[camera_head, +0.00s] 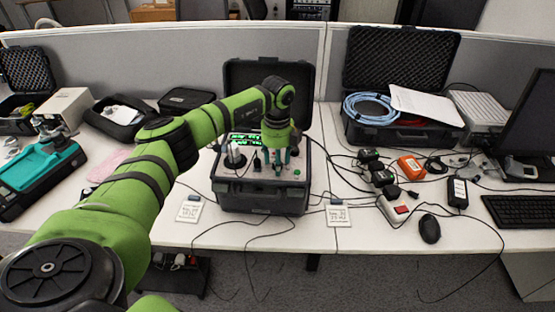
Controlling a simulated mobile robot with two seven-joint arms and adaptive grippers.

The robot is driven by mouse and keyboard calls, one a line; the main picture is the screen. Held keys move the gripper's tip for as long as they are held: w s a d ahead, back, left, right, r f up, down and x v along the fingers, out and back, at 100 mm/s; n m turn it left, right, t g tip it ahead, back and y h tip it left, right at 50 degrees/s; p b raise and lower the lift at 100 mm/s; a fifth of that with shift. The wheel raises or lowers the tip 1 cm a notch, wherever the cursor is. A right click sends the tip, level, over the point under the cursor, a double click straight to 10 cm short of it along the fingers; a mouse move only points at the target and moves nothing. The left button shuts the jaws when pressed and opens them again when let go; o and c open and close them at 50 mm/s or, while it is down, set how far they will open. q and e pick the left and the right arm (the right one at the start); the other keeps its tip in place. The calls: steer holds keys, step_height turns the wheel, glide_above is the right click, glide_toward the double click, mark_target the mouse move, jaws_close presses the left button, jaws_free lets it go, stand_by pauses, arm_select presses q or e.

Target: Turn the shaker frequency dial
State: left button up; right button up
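The shaker (262,197) is a black case with its lid up, standing on the white desk at the middle of the view. I cannot make out the frequency dial, which may be hidden by the gripper. The fingers are too small to tell whether they hold anything. My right gripper is not in view.
An open case with blue cable (369,106) stands at the back right. A mouse (429,229), keyboard (519,213) and monitor (527,112) are at the right. Loose cables cross the desk. A teal case (40,178) lies at the left. Grey partitions close off the back.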

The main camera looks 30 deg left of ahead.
arm_select(q)
steer(key=shift+r, duration=0.15)
step_height(320, 180, up, 12)
stand_by(0.5)
stand_by(0.4)
